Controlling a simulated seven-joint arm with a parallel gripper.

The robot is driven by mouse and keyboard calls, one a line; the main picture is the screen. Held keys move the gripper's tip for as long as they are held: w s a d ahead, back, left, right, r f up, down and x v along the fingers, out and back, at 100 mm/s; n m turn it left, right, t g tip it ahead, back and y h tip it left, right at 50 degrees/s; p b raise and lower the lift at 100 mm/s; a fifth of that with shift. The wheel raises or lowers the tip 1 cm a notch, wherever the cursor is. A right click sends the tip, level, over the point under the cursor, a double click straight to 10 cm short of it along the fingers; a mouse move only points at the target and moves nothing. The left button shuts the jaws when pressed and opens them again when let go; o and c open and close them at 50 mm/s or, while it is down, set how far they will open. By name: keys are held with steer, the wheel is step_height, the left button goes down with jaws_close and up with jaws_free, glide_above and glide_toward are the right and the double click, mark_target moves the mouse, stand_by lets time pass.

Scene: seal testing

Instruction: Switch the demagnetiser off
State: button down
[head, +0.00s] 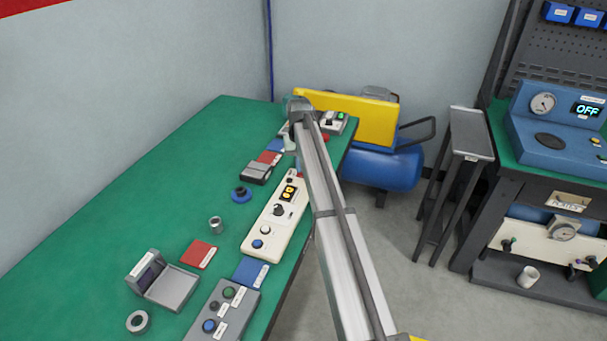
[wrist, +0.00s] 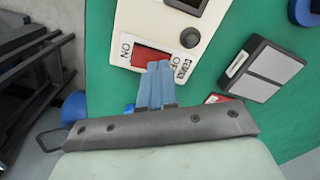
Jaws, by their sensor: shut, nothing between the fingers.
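A long cream control panel (head: 263,232) lies on the green bench, with a lit amber display, a dark knob and several buttons. Its far end shows in the wrist view (wrist: 205,30), with a red rocker switch (wrist: 150,58) marked ON at the left and OFF at the right. My gripper (wrist: 157,66) is shut and empty. Its fingertips overlap the rocker's lower edge, toward the OFF side, and hide part of it; I cannot tell whether they touch. In the head view my arm hides the fingertips and the switch.
A grey two-pad box (head: 255,172) and a blue ring (head: 241,194) lie left of the panel. A blue card (head: 250,272) and a grey button box (head: 222,312) lie nearer. A yellow-and-blue machine (head: 383,168) stands beyond the bench edge.

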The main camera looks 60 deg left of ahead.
steer(key=shift+r, duration=3)
steer(key=shift+w, duration=0.1)
